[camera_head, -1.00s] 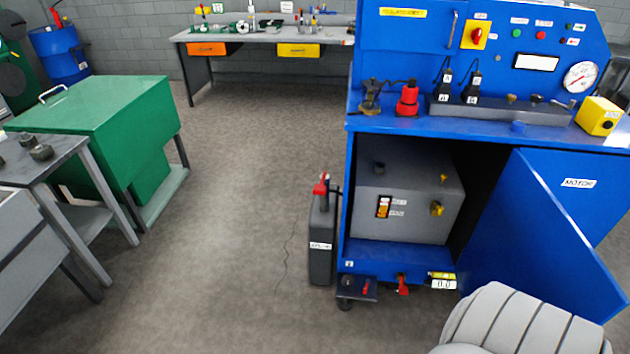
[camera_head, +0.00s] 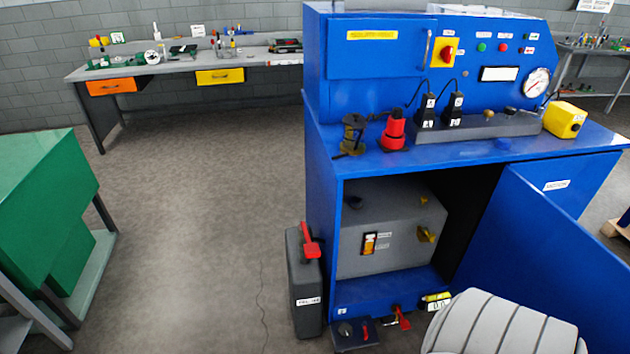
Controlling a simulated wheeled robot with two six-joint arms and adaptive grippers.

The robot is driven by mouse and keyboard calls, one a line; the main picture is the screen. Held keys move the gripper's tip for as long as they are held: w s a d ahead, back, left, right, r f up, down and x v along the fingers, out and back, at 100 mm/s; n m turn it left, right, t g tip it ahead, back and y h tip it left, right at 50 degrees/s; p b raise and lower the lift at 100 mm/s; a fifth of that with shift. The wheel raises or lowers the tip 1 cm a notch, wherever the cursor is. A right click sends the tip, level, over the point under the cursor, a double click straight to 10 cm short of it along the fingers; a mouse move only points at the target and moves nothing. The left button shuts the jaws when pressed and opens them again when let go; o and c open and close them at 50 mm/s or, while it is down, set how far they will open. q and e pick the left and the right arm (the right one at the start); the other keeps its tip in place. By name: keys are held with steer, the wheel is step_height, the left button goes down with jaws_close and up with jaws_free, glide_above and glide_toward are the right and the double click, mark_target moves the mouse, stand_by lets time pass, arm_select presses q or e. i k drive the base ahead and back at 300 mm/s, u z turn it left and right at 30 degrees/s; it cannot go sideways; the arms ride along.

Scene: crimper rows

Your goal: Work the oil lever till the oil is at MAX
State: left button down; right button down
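A dark grey can (camera_head: 305,285) with a white label stands on the floor against the left side of the blue cabinet (camera_head: 322,230). A red lever (camera_head: 310,242) sits on top of the can. Inside the open cabinet is a grey tank (camera_head: 395,215) with a small sight glass (camera_head: 369,243) showing orange-yellow, with small labels beside it. The exact oil level is too small to read. Another red lever (camera_head: 401,318) is low on the cabinet front; I cannot tell which lever is the oil lever.
The cabinet door (camera_head: 535,225) stands open to the right. A small dark pedal-like plate (camera_head: 350,335) is at the cabinet's foot. A green box-like stand (camera_head: 45,205) is at the left, a workbench (camera_head: 180,65) at the back. The floor between is clear.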

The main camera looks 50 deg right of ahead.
mark_target(312, 250)
steer(key=z, duration=0.7)
steer(key=i, duration=0.85)
steer(key=z, duration=1.3)
steer(key=i, duration=0.25)
steer(key=z, duration=0.25)
